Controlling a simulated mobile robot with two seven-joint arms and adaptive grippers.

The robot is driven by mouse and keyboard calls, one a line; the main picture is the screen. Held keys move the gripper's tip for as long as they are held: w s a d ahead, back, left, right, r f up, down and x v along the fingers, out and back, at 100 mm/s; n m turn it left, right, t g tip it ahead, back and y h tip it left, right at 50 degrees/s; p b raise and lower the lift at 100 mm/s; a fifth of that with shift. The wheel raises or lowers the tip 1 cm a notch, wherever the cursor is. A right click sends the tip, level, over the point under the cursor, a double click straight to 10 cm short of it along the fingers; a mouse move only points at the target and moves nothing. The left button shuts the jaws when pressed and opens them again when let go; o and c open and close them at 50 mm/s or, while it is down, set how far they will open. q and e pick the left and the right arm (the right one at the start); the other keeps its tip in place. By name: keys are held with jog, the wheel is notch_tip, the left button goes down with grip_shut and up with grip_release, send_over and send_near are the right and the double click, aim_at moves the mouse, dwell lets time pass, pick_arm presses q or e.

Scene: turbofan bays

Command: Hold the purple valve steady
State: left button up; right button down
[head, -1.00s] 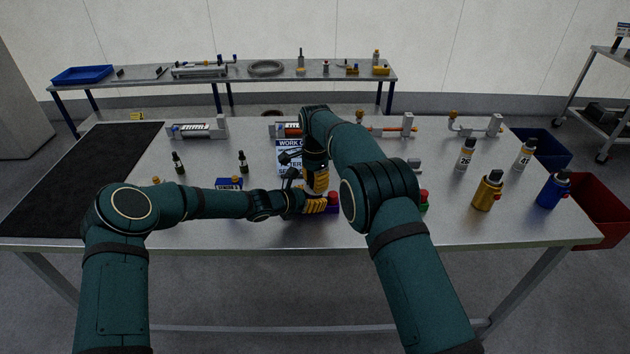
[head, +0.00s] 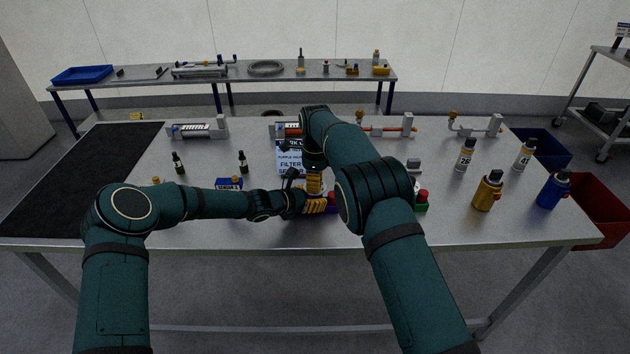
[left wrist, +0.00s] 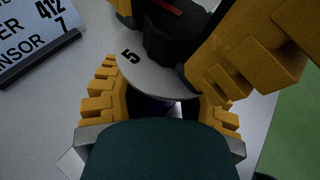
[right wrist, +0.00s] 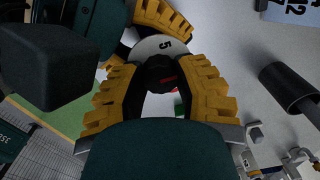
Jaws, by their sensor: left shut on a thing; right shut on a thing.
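The purple valve (head: 331,209) sits near the table's front edge, mostly hidden by my grippers. In the left wrist view it has a pale round dial (left wrist: 140,80) marked 5 and a black knob (left wrist: 172,35) with a red line. My left gripper (head: 318,204) is shut low on the valve body, beneath the dial; purple barely shows between its fingers. My right gripper (head: 314,190) comes from above and is shut around the black knob, which also shows between its fingers in the right wrist view (right wrist: 160,74).
A work card (head: 290,160) stands behind the grippers. A green item with a red top (head: 422,200) is to the right. A blue box (head: 229,184), small dark bottles (head: 243,162) and gold (head: 488,190) and blue (head: 553,190) canisters stand around.

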pick_arm(q)
jog(key=shift+s+f, duration=0.1)
jog(key=shift+f, duration=0.3)
pick_arm(e)
jog(key=c, duration=0.6)
grip_release()
notch_tip(320, 180, up, 12)
jog(key=shift+s, duration=0.15)
pick_arm(q)
jog(key=o, duration=1.2)
jog(key=shift+o, duration=0.6)
jog(key=shift+r, duration=0.2)
